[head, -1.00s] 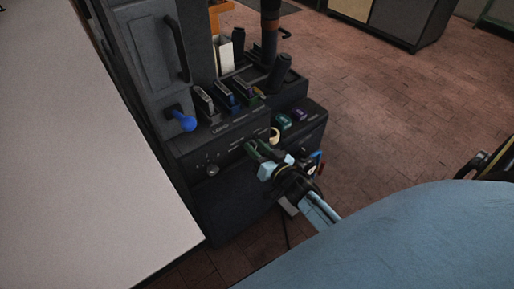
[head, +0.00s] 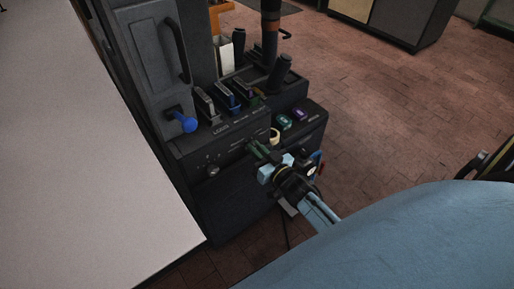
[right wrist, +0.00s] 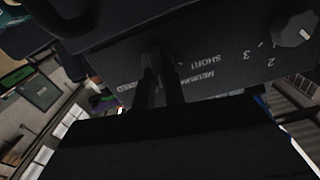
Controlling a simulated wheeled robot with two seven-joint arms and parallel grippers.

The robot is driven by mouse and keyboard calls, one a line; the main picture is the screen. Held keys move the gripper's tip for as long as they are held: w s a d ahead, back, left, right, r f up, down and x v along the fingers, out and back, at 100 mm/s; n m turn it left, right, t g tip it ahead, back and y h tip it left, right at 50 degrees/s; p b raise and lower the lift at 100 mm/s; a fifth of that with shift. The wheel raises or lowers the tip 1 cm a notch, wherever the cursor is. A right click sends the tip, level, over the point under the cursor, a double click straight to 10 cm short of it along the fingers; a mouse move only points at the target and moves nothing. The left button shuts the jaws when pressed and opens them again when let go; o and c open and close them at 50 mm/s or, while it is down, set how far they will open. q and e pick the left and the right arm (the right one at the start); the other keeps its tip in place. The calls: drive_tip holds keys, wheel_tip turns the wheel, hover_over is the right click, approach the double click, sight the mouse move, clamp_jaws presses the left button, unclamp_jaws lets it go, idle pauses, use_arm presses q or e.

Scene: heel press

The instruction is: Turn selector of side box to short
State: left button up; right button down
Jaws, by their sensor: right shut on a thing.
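The dark side box (head: 235,203) stands in the middle of the head view, with white lettering along its front panel. It also fills the upper part of the right wrist view (right wrist: 222,62), where the words SHORT and MEDIUM can be read upside down. My right gripper (head: 256,149) reaches the panel from the lower right. In the right wrist view its two dark fingers (right wrist: 160,78) are close together at the panel beside the lettering. They are shut on the selector, which they mostly hide, so its exact setting cannot be told. My left gripper is not in view.
A round knob (head: 212,170) sits left on the panel; it shows near the numbers 2 and 3 in the right wrist view (right wrist: 295,27). A blue-tipped lever (head: 186,124), several slotted holders and green and purple buttons (head: 285,123) are close by. A pale tabletop (head: 75,150) lies left.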

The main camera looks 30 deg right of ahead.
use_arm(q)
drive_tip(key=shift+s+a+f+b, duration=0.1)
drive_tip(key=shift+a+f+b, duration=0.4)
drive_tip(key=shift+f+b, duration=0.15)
use_arm(e)
drive_tip(key=n, duration=0.8)
drive_tip(key=a+n, duration=0.1)
drive_tip(key=n, duration=0.4)
drive_tip(key=shift+a+f, duration=0.1)
drive_tip(key=shift+f, duration=0.2)
drive_tip(key=shift+n, duration=0.3)
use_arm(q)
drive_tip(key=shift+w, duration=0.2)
use_arm(e)
drive_tip(key=c, duration=1.5)
unclamp_jaws()
drive_tip(key=shift+o, duration=0.2)
drive_tip(key=shift+s, duration=0.15)
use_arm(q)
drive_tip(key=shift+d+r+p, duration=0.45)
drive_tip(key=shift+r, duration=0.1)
use_arm(e)
drive_tip(key=s+d, duration=0.1)
drive_tip(key=s, duration=1.2)
